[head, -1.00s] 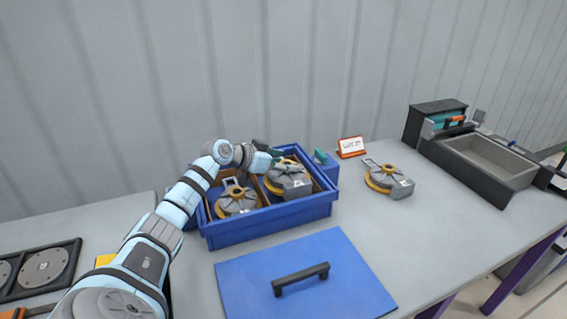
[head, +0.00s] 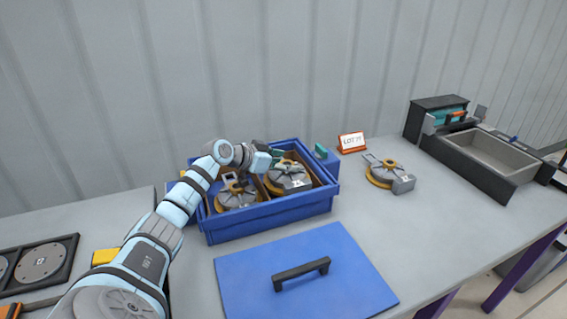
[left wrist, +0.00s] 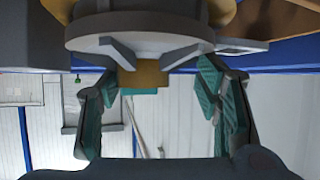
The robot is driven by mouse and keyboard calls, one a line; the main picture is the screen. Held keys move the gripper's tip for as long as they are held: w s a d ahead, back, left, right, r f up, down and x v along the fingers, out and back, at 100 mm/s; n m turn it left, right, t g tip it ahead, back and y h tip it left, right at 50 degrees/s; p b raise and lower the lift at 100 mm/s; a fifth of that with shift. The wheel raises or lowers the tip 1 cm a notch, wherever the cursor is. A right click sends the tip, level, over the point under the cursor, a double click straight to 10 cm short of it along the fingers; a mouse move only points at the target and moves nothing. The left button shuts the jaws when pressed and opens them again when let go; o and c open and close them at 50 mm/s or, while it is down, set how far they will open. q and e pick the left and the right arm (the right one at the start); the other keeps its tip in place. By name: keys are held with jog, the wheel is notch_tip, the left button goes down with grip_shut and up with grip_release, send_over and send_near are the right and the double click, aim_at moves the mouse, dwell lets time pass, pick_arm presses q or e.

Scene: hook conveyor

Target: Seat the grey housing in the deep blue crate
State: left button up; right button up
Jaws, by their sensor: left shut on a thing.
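The deep blue crate (head: 268,219) stands open on the table, with brown dividers inside. One grey housing with a yellow-orange ring (head: 236,196) lies in its left compartment. Another grey housing (head: 288,177) is in the right compartment, low between the walls; whether it rests on the bottom is hidden. My left gripper (head: 274,154) is over the back of the crate, shut on this housing. In the left wrist view the housing (left wrist: 140,38) fills the top, with the teal finger pads of my left gripper (left wrist: 155,98) on either side below it. My right gripper is not seen.
A third grey housing (head: 389,175) lies on the table right of the crate. A blue lid with a black handle (head: 305,295) lies in front. A sign (head: 351,143) and a grey basin (head: 485,160) stand farther right. Table around the third housing is clear.

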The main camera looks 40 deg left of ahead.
pick_arm(q)
jog(key=shift+f+b, duration=0.8)
jog(key=shift+f, duration=0.2)
jog(key=o, duration=1.7)
jog(key=shift+c, duration=0.2)
jog(key=v, duration=0.7)
jog(key=shift+s+r, duration=0.2)
jog(key=shift+s, duration=0.1)
jog(key=shift+w, duration=0.15)
